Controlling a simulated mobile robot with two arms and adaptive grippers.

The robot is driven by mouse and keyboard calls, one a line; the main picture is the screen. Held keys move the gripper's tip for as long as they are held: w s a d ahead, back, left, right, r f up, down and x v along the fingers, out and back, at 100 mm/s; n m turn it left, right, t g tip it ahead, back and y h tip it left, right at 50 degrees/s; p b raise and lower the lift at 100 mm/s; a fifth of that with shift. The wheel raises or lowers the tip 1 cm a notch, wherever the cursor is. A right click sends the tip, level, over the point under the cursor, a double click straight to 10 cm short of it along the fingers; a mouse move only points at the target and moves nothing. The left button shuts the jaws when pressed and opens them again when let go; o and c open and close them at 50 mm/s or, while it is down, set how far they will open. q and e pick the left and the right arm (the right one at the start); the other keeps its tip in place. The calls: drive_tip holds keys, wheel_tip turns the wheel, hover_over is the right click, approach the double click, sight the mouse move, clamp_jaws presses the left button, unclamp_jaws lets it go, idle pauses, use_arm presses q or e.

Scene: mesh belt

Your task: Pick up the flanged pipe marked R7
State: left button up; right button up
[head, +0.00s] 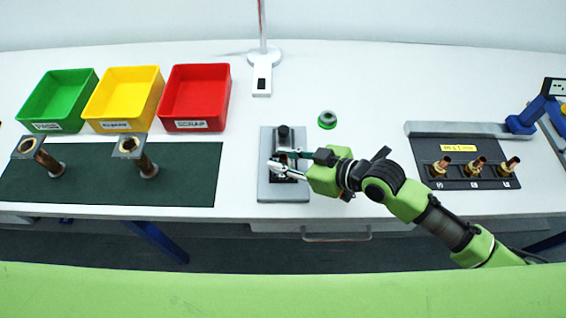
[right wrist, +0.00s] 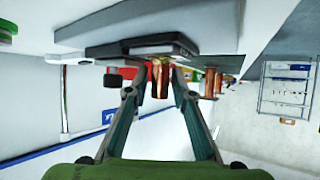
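Two flanged pipes, one at the far left (head: 40,152) and one right of it (head: 138,155), stand on the dark green mat (head: 90,190) with square flanges on top. A copper pipe (right wrist: 160,78) stands at the central grey fixture (head: 268,190). My right gripper (head: 278,160) is over this fixture. In the right wrist view, its fingers (right wrist: 160,76) lie on either side of the copper pipe, with narrow gaps, so they look open. I cannot read R7 on any pipe. My left gripper is not in view.
Green (head: 60,97), yellow (head: 125,95) and red (head: 197,95) bins stand at the back left. A black rack (head: 455,178) with several brass-and-copper fittings is at the right. A green ring (head: 327,120) lies behind my right gripper. Table space between ring and rack is clear.

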clamp_jaws()
drive_tip(key=shift+r, duration=0.15)
